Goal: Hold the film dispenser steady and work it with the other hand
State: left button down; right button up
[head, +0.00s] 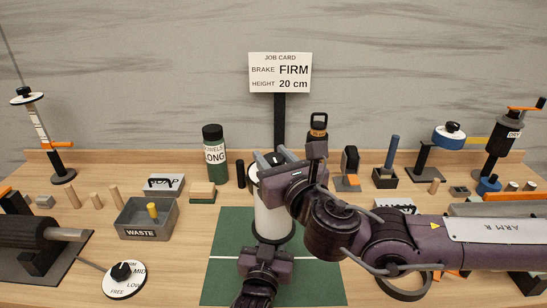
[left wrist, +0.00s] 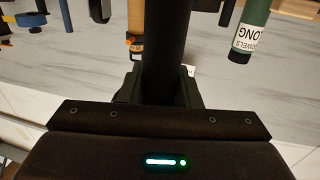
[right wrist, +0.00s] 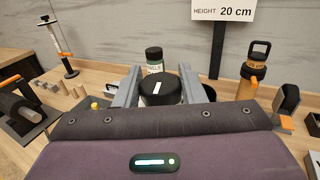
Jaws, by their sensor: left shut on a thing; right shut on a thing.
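The film dispenser (head: 273,222) is a white upright cylinder with dark ends, standing over the green mat (head: 228,240). My right gripper (head: 268,162) comes from the right and is shut on its black top knob; this knob (right wrist: 160,90), with a white mark, sits between the grey fingers in the right wrist view. My left gripper (head: 271,243) is low at the front, shut on the dispenser's dark lower part, which looks like a black handle (left wrist: 166,45) in the left wrist view. Whether the dispenser's bottom touches the mat is hidden by my left gripper.
The job card (head: 280,73) reads brake FIRM, height 20 cm. A brake dial (head: 124,277) lies front left, near a grey waste bin (head: 147,222). A green-black bottle (head: 215,158) stands behind left. Small tools crowd the right; my right arm covers part of them.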

jog(key=shift+n+y, duration=0.3)
jog(key=shift+y, duration=0.1)
jog(key=o, duration=1)
jog(key=shift+c, duration=0.2)
jog(key=shift+s, duration=0.1)
jog(key=v, duration=0.7)
jog(key=shift+d, duration=0.2)
jog(key=shift+s+r, duration=0.1)
